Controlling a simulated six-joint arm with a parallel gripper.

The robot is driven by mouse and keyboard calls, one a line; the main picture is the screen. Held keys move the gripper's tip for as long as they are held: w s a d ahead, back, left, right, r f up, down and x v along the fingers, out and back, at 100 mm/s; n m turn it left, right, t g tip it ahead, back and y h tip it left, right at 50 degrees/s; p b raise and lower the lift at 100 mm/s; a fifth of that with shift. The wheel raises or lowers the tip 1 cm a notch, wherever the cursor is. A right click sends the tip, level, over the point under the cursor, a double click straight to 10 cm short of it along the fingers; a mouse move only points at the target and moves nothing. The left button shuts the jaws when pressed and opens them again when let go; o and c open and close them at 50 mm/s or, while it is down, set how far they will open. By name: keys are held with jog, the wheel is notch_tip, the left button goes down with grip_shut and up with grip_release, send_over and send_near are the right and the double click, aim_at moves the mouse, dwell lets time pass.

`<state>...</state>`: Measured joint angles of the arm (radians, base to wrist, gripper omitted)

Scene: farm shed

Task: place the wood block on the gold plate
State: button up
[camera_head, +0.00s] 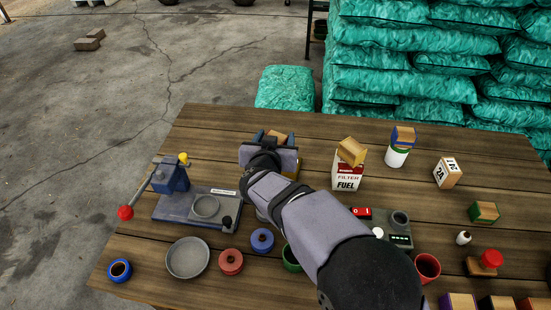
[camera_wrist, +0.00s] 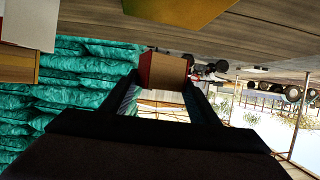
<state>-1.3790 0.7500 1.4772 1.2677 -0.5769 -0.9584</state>
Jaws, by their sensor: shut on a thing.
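My gripper (camera_head: 274,136) is near the back middle of the table, shut on a small wood block (camera_head: 276,139). The block also shows between the fingers in the wrist view (camera_wrist: 163,73), with a tan face and a reddish side. It appears to be held above the tabletop. A gold surface (camera_head: 293,170) shows just behind my wrist, mostly hidden by it; I cannot tell if it is the gold plate. A yellow-gold surface (camera_wrist: 180,9) also lies at the top edge of the wrist view.
A FUEL box (camera_head: 347,181) with a wooden block on top stands right of my gripper, and a white can (camera_head: 396,157) with a block on it beyond. A blue press (camera_head: 172,178) with a red-knobbed lever stands left. The back left tabletop is clear.

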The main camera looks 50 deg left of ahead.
jog(key=shift+f, duration=3.35)
jog(key=shift+f, duration=0.1)
jog(key=o, duration=1.1)
jog(key=shift+c, duration=0.2)
jog(key=b+v, duration=0.1)
jog(key=v, duration=1.1)
jog(key=shift+b, duration=0.4)
